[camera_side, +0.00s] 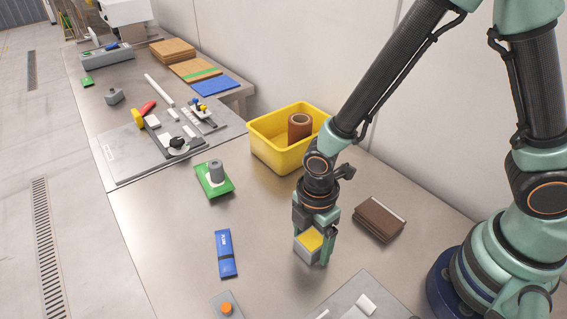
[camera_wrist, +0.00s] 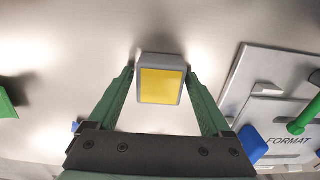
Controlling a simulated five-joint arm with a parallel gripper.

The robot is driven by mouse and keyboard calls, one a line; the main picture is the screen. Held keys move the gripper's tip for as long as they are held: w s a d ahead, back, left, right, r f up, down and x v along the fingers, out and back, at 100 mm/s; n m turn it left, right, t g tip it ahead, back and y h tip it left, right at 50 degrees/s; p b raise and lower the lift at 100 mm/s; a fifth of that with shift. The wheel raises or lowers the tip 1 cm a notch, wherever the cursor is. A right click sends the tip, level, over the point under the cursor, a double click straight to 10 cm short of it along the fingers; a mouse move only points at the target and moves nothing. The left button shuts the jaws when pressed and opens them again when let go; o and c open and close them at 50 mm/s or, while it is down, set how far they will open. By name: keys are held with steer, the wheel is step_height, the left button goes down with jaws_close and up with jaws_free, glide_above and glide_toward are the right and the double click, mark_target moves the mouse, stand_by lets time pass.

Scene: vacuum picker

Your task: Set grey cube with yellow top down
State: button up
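The grey cube with yellow top (camera_side: 309,242) is between the fingers of my gripper (camera_side: 316,254) in the side view, over the bare metal table. In the wrist view the yellow face of the cube (camera_wrist: 161,87) looks at the camera, with a grey rim around it. The two green fingers of my gripper (camera_wrist: 161,76) press against its left and right sides, so the gripper is shut on it. The cube's underside is hidden, and I cannot tell whether it touches the table.
A yellow bin (camera_side: 275,158) with a brown roll stands behind. A brown block (camera_side: 380,218) lies to the right, a blue case (camera_side: 226,254) to the left. A green plate with a grey cylinder (camera_side: 216,172) is further back. A grey board (camera_side: 358,297) lies in front. Bare table surrounds the gripper.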

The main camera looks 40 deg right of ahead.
mark_target(312, 239)
stand_by(0.3)
step_height(312, 239, up, 12)
steer(key=d+r+m+t, duration=0.2)
steer(key=d+r+m, duration=0.4)
steer(key=d+m, duration=0.2)
steer(key=w+d+r+m+t, duration=0.1)
steer(key=d+r+m+t, duration=0.2)
steer(key=d+r+m, duration=0.3)
steer(key=d+m, duration=0.2)
steer(key=m, duration=0.2)
steer(key=shift+w+d+r+t, duration=0.25)
steer(key=shift+d+r+t, duration=0.05)
